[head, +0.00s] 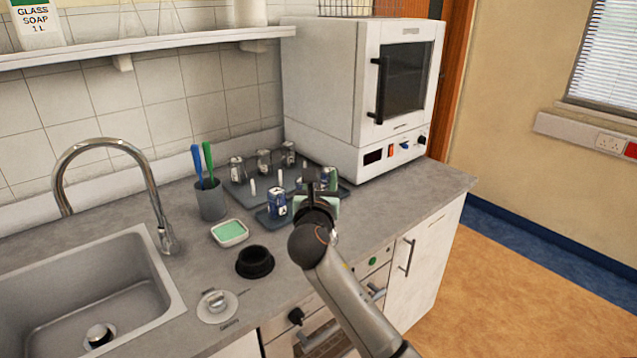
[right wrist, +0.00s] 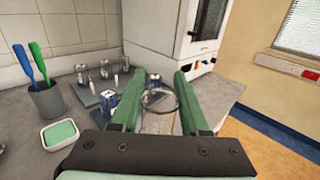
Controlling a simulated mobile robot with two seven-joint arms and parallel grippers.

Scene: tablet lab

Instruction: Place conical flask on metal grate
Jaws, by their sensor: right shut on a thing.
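My right gripper (head: 318,200) is over the counter near its front edge, right of the sink. In the right wrist view its green fingers (right wrist: 160,104) are shut on a clear glass vessel, the conical flask (right wrist: 160,98). Its round rim shows between the fingers; its lower body is see-through and hard to make out. In the head view the flask is mostly hidden by the gripper and hard to tell. A metal wire grate (head: 360,8) shows on top of the white oven, cut off by the picture's top edge. My left gripper is not in view.
A grey peg tray (head: 238,192) with several glass vessels stands behind the gripper, below the white oven (head: 340,90). A brush cup (head: 210,200), green sponge dish (head: 230,232), black round holder (head: 255,262) and sink (head: 150,250) lie left. The counter's right end (head: 430,185) is clear.

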